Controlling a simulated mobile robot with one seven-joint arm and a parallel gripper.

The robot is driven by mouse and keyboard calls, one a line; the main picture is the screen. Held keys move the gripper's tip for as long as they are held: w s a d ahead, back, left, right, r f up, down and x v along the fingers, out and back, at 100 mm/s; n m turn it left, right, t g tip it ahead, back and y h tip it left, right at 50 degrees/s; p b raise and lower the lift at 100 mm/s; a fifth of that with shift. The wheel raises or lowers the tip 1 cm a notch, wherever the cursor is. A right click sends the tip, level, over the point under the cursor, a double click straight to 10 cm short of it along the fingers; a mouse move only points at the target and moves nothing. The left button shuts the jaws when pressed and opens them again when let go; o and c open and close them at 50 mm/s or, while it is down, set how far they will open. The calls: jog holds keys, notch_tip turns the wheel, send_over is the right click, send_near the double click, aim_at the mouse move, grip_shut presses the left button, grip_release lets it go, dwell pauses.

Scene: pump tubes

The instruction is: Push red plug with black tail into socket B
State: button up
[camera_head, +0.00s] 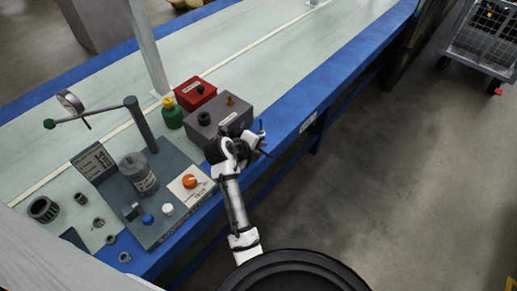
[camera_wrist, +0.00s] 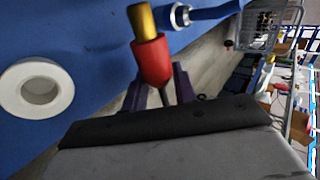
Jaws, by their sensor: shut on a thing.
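A red plug (camera_wrist: 151,62) with a gold tip (camera_wrist: 141,20) is in the wrist view, held between the two dark fingers of my gripper (camera_wrist: 160,88). A thin dark tail seems to run back from it between the fingers. The gold tip points to the top of the picture, over a blue surface. A white ring with a round hole (camera_wrist: 38,90) lies left of the plug, clearly apart from it. No letter shows on it, so I cannot tell whether it is socket B. In the head view my gripper (camera_head: 261,140) is beside the grey box; the plug is not clear there.
A blue tube with a pale metal end (camera_wrist: 181,14) lies just right of the gold tip. The grey box (camera_head: 222,119) and a red box (camera_head: 194,92) stand on the bench. A grey pump board (camera_head: 150,190) is at left. Open floor lies right of the bench.

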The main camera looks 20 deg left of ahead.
jog(key=shift+w+a+b, duration=0.35)
jog(key=shift+a+b, duration=0.1)
jog(key=shift+a, duration=0.45)
jog(key=shift+w+a+b, duration=0.3)
jog(key=shift+a+b, duration=0.15)
jog(key=shift+a, duration=0.45)
jog(key=o, duration=1)
jog(key=shift+o, duration=0.2)
jog(key=b+v, duration=0.1)
jog(key=v, duration=1.2)
jog(key=shift+s+r+b, duration=0.25)
jog(key=shift+s+b, duration=0.05)
jog(key=shift+a, duration=0.2)
